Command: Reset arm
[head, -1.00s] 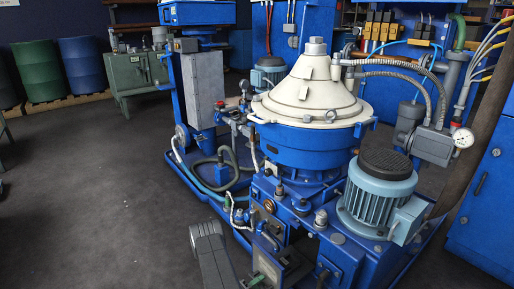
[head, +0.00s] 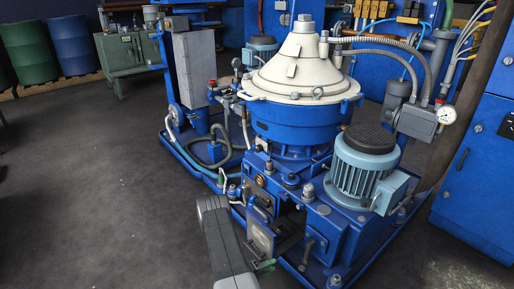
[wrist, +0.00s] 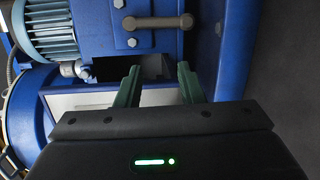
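My gripper (wrist: 159,86) has two green fingers standing well apart, with nothing between them in the wrist view. In the head view my gripper (head: 264,266) shows only partly, at the lower front of the blue separator skid (head: 345,235). In the wrist view the fingers point toward a blue housing with a dark opening (wrist: 150,67) and a pale panel below it. A grey-brown handle (wrist: 158,22) sits on the blue face just beyond the fingers. I cannot tell whether the fingers touch anything.
A white-topped separator bowl (head: 298,75) and a light-blue motor (head: 365,165) stand on the skid. A blue cabinet (head: 485,150) stands at the right. Drums (head: 77,55) and a green cabinet (head: 125,55) stand at the back left. The floor (head: 90,190) at left is clear.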

